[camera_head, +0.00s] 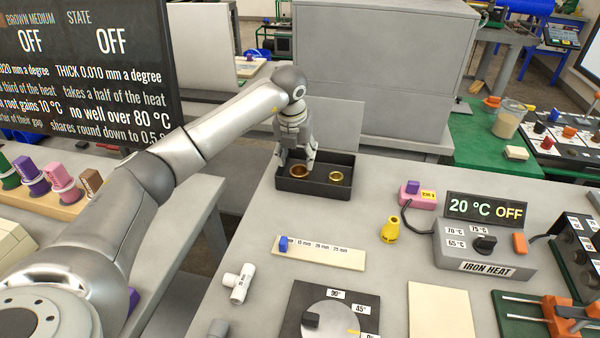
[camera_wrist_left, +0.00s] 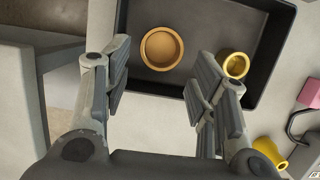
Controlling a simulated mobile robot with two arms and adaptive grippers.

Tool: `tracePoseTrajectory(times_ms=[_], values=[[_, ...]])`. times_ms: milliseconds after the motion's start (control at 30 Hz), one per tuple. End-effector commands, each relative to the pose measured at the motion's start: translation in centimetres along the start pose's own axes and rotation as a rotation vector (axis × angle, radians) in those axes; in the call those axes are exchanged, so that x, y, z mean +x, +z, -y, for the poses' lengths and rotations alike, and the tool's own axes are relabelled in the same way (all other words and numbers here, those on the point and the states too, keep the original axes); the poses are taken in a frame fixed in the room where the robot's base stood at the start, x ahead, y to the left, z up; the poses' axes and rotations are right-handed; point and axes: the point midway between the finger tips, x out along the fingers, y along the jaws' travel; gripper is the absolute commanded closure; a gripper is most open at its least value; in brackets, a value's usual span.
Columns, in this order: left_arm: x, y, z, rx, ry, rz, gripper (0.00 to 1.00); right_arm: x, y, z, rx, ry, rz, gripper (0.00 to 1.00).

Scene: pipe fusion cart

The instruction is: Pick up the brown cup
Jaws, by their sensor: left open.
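A round brown cup (camera_head: 299,171) with an open top sits in the left part of a black tray (camera_head: 315,188) on the grey bench. In the left wrist view the brown cup (camera_wrist_left: 161,48) lies ahead of and between my finger lines. A smaller brass-yellow cup (camera_head: 336,177) is to its right in the tray, and it also shows in the left wrist view (camera_wrist_left: 233,66). My left gripper (camera_head: 296,158) is above the tray's left part, fingers pointing down, open and empty. In the left wrist view its fingers (camera_wrist_left: 160,88) are wide apart. My right gripper is not in view.
A grey cabinet (camera_head: 370,70) stands behind the tray. To the right are a yellow object (camera_head: 390,230) and a heater box (camera_head: 485,250). A pale strip (camera_head: 325,252) and white tee (camera_head: 238,283) lie nearer. A wooden rack (camera_head: 50,205) is at left.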

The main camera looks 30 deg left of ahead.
Motion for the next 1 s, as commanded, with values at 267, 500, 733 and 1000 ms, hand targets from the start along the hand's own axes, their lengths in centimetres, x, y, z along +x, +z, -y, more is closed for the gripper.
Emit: tracePoseTrajectory(times_ms=[267,500,733,1000], values=[[2.9,-0.2,0.2,0.000,0.001,-0.005,0.47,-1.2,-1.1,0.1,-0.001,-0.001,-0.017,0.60],[5.6,-0.1,0.2,0.001,0.000,0.000,0.47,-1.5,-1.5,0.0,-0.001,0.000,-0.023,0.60],[5.7,-0.1,0.2,0.001,0.000,0.001,0.48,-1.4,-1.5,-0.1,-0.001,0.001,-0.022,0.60],[5.6,-0.1,0.2,0.000,0.000,0.001,0.78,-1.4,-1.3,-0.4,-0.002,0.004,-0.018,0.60]])
